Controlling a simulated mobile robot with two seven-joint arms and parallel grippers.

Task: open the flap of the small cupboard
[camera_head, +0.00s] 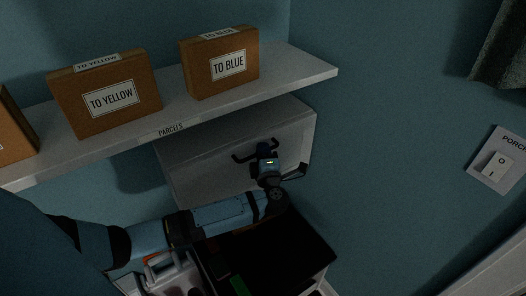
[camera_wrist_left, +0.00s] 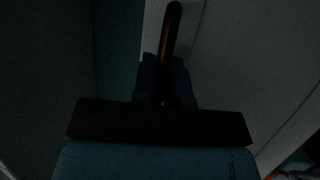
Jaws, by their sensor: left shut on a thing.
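The small cupboard (camera_head: 290,128) is a pale box on the wall under the shelf. Its pale front flap (camera_head: 205,180) shows behind my left arm, and I cannot tell whether it stands slightly ajar. My left gripper (camera_head: 256,153) is at the front of the cupboard, shut on a dark bar handle. In the left wrist view the handle (camera_wrist_left: 172,35) rises from between the dark fingers, close to the pale flap (camera_wrist_left: 235,60). The fingers hide part of the handle. My right gripper is not in view.
The shelf (camera_head: 290,84) above carries cardboard boxes, labelled TO YELLOW (camera_head: 125,112) and TO BLUE (camera_head: 240,82). A dark open container (camera_head: 290,245) lies below my left arm. A PORCH switch (camera_head: 494,165) is on the right wall.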

